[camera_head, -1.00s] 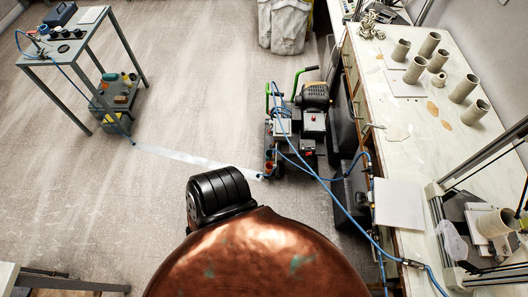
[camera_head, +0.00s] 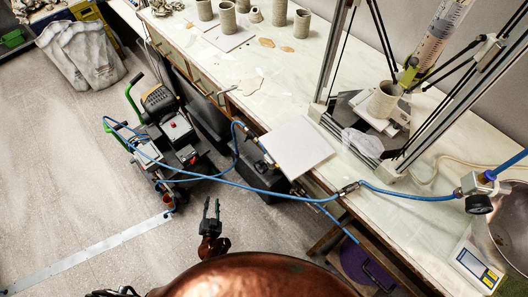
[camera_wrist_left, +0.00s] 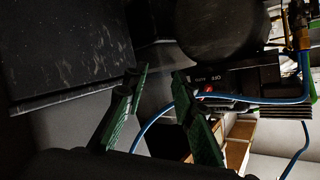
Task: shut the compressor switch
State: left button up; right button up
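The compressor (camera_head: 165,132) stands on the floor left of the workbench, with a green handle and a grey box on it. A small red part (camera_head: 173,124) on the box may be its switch. In the left wrist view, the dark switch housing (camera_wrist_left: 225,78) carries "OFF" and "AUTO" lettering, with a red part (camera_wrist_left: 208,90) beside it. My left gripper (camera_head: 212,203) is in front of the compressor, to its lower right in the head view. In the wrist view its green fingers (camera_wrist_left: 159,72) are apart with nothing between them.
A blue hose (camera_head: 240,187) runs from the compressor to fittings at the workbench (camera_head: 250,90) edge. Clay cups, a white board (camera_head: 296,147) and a delta printer stand on the bench. Floor left of the compressor is clear.

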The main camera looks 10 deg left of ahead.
aim_at(193, 160)
notch_tip(193, 160, up, 12)
jog(key=w+b, duration=0.2)
jog(key=b, duration=0.7)
pick_arm(q)
jog(key=w+a+r+n+g+y+b, duration=0.1)
jog(key=w+a+r+n+y, duration=0.1)
jog(key=w+a+y, duration=0.3)
jog(key=w+a+r+n+g+y+b, duration=0.1)
jog(key=w+a+r+n+y+b, duration=0.1)
jog(key=w, duration=1)
jog(key=a+r+n+y, duration=0.1)
jog(key=a+r+y, duration=0.1)
jog(key=a+y, duration=0.1)
jog(key=shift+a+y, duration=0.3)
jog(key=shift+a, duration=0.6)
pick_arm(e)
jog(key=w+a+f+t+y, duration=0.1)
jog(key=w+a+f+t, duration=0.1)
jog(key=w+a+f, duration=0.2)
jog(key=shift+w+a+f+y, duration=0.25)
jog(key=shift+w+f, duration=0.3)
jog(key=shift+f, duration=0.3)
pick_arm(q)
jog(key=shift+f, duration=0.1)
grip_shut()
